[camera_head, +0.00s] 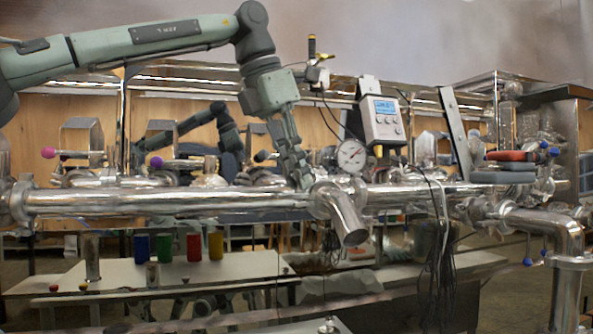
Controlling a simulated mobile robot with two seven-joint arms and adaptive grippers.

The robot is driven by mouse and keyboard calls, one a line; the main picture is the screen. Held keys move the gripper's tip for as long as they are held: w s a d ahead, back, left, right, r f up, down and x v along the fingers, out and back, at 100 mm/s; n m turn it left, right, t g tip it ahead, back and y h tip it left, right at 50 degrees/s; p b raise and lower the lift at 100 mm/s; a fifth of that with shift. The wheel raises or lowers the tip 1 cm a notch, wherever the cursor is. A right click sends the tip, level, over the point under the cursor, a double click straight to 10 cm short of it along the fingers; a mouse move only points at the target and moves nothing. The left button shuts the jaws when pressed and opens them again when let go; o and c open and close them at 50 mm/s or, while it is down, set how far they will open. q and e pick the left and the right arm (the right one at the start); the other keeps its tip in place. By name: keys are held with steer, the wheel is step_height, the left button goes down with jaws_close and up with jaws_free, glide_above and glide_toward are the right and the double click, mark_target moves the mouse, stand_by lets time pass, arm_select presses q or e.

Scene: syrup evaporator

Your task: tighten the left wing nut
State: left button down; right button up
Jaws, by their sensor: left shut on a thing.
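My left gripper (301,178) reaches down from the green-grey arm at the upper left. Its fingers are shut at the top of the horizontal steel pipe (150,201), just left of the short angled pipe end (345,220). The left wing nut is between the fingers and is hidden by them; its shape and how tight it sits cannot be made out. My right gripper is not in view.
A round pressure gauge (351,156) and a grey meter with a blue screen (383,115) stand close to the right of the gripper. Dark cables (437,250) hang further right. Coloured cups stand on a lower white table (110,277).

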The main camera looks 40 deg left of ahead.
arm_select(q)
steer(key=m+h, duration=0.1)
steer(key=m, duration=0.3)
steer(key=shift+a+m+h, duration=0.15)
steer(key=shift+m+h, duration=0.15)
steer(key=shift+h, duration=0.1)
steer(key=c, duration=1.6)
jaws_free()
steer(key=shift+g, duration=0.3)
steer(key=v, duration=1.2)
